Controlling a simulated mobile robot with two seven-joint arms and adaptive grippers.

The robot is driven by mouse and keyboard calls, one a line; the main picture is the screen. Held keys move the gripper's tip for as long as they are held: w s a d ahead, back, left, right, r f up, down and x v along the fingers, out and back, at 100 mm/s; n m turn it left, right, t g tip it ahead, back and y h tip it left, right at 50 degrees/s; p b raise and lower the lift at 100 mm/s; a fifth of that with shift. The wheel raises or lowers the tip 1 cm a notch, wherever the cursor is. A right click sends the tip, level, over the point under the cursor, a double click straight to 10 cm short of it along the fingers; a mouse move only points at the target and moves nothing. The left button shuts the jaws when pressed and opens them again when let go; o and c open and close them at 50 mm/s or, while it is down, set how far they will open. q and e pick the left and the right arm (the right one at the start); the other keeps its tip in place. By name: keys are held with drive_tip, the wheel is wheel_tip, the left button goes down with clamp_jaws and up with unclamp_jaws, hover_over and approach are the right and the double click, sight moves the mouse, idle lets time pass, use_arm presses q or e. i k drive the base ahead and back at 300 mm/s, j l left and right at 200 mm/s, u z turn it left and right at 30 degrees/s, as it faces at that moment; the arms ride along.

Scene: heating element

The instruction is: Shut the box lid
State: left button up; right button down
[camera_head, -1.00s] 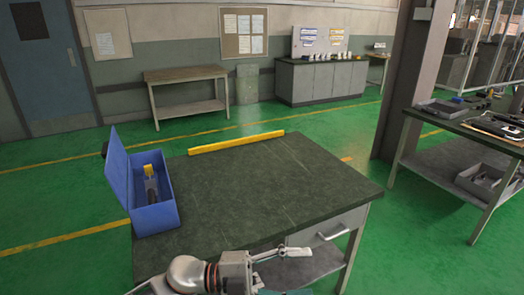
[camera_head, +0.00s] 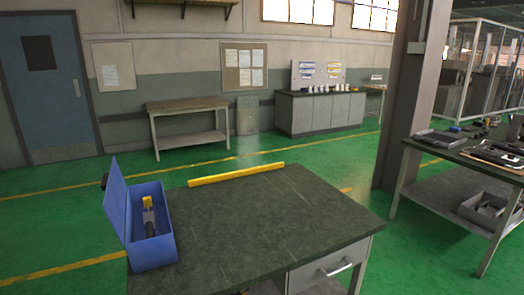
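A blue box (camera_head: 153,252) stands at the left end of the dark green worktable (camera_head: 260,225). Its lid (camera_head: 117,196) is open, standing up on the left side and leaning slightly outward. Inside the box lies a tool with a yellow part (camera_head: 147,202) and a dark grey part (camera_head: 150,224). Neither of my grippers shows in the head view. Nothing touches the box or the lid.
A yellow bar (camera_head: 236,174) lies along the table's far edge. A drawer with a handle (camera_head: 336,268) is at the front right. A pillar (camera_head: 408,110) and a side table (camera_head: 455,148) with trays stand to the right. The middle of the tabletop is clear.

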sight(114, 204)
drive_tip(key=k+j+u, duration=0.2)
drive_tip(key=j, duration=0.65)
drive_tip(key=j+u, duration=0.15)
drive_tip(key=j, duration=0.7)
